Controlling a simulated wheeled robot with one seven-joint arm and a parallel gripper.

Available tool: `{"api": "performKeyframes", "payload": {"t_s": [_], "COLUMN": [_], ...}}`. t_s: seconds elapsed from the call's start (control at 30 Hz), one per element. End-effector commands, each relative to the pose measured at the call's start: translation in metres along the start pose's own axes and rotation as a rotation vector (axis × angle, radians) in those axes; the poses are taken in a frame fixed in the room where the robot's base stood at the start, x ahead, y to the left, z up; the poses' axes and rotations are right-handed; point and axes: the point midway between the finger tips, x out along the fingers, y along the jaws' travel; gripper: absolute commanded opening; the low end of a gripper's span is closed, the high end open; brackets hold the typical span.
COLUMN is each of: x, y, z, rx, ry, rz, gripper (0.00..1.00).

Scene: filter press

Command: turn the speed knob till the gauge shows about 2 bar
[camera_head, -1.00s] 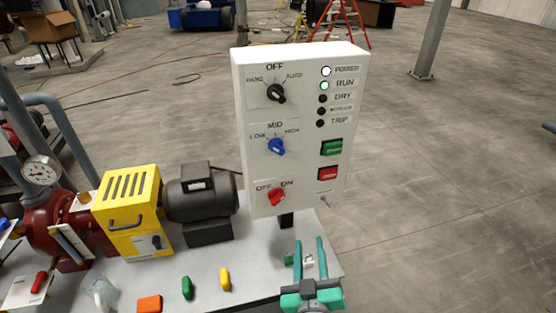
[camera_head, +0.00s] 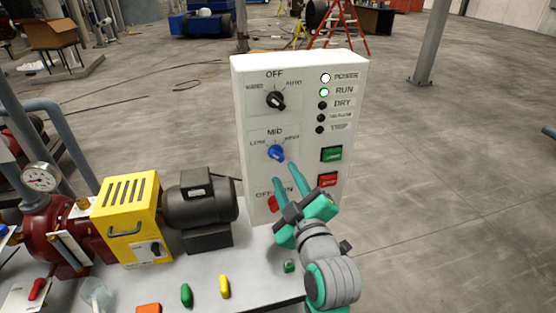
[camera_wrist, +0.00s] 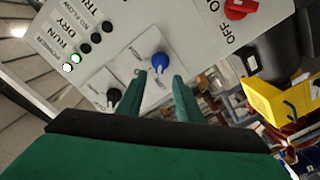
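The blue speed knob (camera_head: 276,153), marked LOW, MID and HIGH, is in the middle of the white control panel (camera_head: 300,66). The blue knob also shows in the wrist view (camera_wrist: 159,61). My gripper (camera_head: 284,178) is open, its teal fingers pointing at the panel just below the blue knob. In the wrist view my fingers (camera_wrist: 158,85) lie to either side of the knob's lower part in the picture, with nothing between them; I cannot tell any contact. The round gauge (camera_head: 40,178) is at the far left on a red pump; its needle is too small to read.
Above the blue knob is a black HAND/OFF/AUTO knob (camera_head: 275,100). A red OFF/ON switch (camera_head: 272,203) is below, partly behind my gripper. Green (camera_head: 331,154) and red (camera_head: 327,180) buttons are at right. POWER and RUN lamps are lit. The motor (camera_head: 199,198) stands left.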

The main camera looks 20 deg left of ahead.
Motion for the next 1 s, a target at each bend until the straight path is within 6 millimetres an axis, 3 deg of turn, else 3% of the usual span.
{"api": "performKeyframes", "payload": {"t_s": [0.2,0.4,0.6,0.87,1.0], "x": [0.041,0.068,0.079,0.08,0.08], "y": [-0.001,-0.001,0.0,0.0,0.0], "z": [-0.001,-0.001,0.0,0.0,0.0], "rx": [0.002,0.002,0.001,0.001,0.001], "ry": [0.002,0.002,0.0,0.0,0.0], "rz": [-0.002,-0.001,0.001,0.001,0.001], "gripper": [0.33,0.33,0.33,0.33,0.04]}}
